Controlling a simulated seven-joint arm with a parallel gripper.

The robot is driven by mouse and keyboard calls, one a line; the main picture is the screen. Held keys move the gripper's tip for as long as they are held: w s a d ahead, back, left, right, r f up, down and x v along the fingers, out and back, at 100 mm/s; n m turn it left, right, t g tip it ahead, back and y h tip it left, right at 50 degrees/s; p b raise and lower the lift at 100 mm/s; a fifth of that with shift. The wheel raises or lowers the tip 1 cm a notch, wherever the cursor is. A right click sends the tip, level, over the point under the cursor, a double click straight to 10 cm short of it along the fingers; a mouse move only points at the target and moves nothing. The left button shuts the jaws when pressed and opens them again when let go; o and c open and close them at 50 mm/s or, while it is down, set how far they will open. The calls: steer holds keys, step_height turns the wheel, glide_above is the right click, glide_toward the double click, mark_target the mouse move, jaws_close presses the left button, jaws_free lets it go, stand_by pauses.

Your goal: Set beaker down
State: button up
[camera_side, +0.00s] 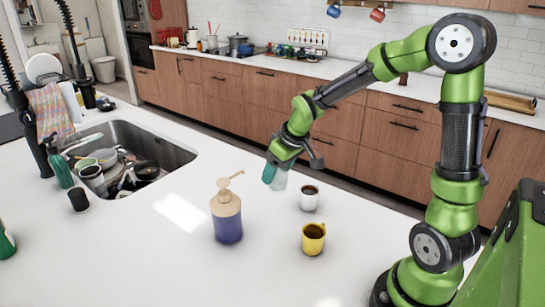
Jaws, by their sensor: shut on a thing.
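The beaker looks upright or nearly so. I cannot tell whether its base touches the counter.
A white cup (309,203) with dark contents stands right of the beaker. A yellow mug (313,240) is nearer the front. A beige and purple pump bottle (227,215) stands to the left. The sink (180,152) at left holds dishes. The front counter (160,265) is clear.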

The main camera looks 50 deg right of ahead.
steer(key=shift+w+a, duration=0.15)
steer(key=shift+w, duration=0.2)
steer(key=shift+f+n, duration=0.1)
steer(key=shift+n, duration=0.2)
glide_above(275, 216)
steer(key=shift+a+f, duration=0.1)
steer(key=shift+f, duration=4.7)
steer(key=shift+f, duration=0.15)
steer(key=o, duration=1.1)
steer(key=shift+c, duration=0.2)
